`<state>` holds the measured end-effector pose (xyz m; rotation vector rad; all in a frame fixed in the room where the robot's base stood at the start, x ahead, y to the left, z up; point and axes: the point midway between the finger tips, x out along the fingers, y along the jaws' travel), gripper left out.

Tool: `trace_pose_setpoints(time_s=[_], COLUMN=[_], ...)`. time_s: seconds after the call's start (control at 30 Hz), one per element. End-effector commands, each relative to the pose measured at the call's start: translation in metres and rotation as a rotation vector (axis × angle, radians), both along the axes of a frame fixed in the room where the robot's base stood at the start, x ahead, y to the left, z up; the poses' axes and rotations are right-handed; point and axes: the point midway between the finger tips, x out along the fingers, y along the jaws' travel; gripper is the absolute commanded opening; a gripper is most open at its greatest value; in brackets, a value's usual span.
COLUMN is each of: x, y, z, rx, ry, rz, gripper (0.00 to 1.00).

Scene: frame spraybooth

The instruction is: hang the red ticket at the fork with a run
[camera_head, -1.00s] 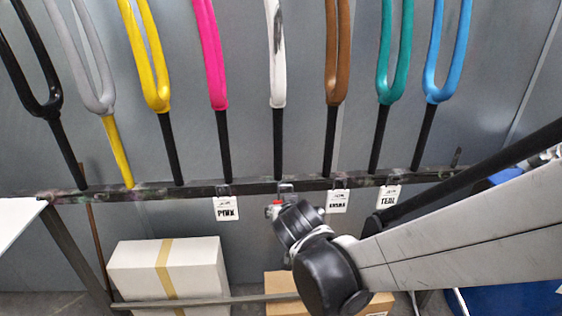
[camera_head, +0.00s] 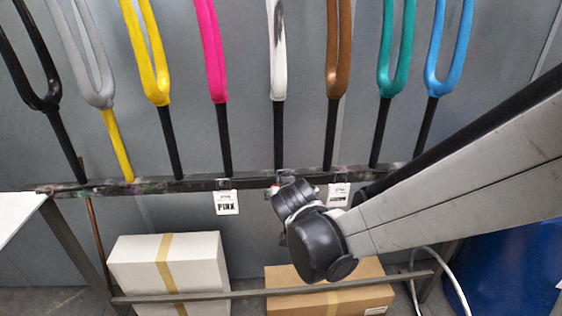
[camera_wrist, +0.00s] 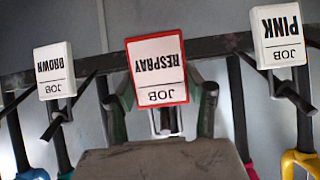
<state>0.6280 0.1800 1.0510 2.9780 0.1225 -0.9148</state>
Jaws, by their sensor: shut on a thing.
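The red-edged ticket (camera_wrist: 157,70), a white card reading RESPRAY JOB, shows upside down in the wrist view. My gripper (camera_wrist: 160,98) is shut on it, with a finger at each side. The ticket is in front of the dark rail, between the PINK and BROWN tags. In the head view only a bit of its red edge shows beside my wrist, at the rail below the white fork (camera_head: 278,60). That fork has a dark grey streak on its upper part. I cannot tell whether the ticket touches a hook.
The rail (camera_head: 130,188) holds several coloured forks. The PINK tag (camera_head: 227,203) hangs left of my gripper and the BROWN tag (camera_head: 339,194) right, both close. Boxes (camera_head: 170,265) stand below; a blue drum (camera_head: 515,265) is at right.

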Motion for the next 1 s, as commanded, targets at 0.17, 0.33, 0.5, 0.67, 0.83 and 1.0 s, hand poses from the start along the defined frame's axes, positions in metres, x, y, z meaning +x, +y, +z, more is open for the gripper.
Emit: trace_pose_setpoints(time_s=[0.17,0.33,0.5,0.67,0.83,1.0], x=[0.005,0.008,0.01,0.01,0.01,0.01], y=[0.0,0.0,0.0,0.0,0.001,0.001], z=[-0.011,-0.017,-0.022,-0.023,-0.023,-0.023], rx=[0.0,-0.001,0.0,0.0,0.0,0.0], ry=[0.0,0.0,0.0,0.0,0.0,0.0], rz=[0.0,-0.001,0.0,0.0,0.0,0.0], gripper=[0.25,0.25,0.25,0.25,0.25,0.25])
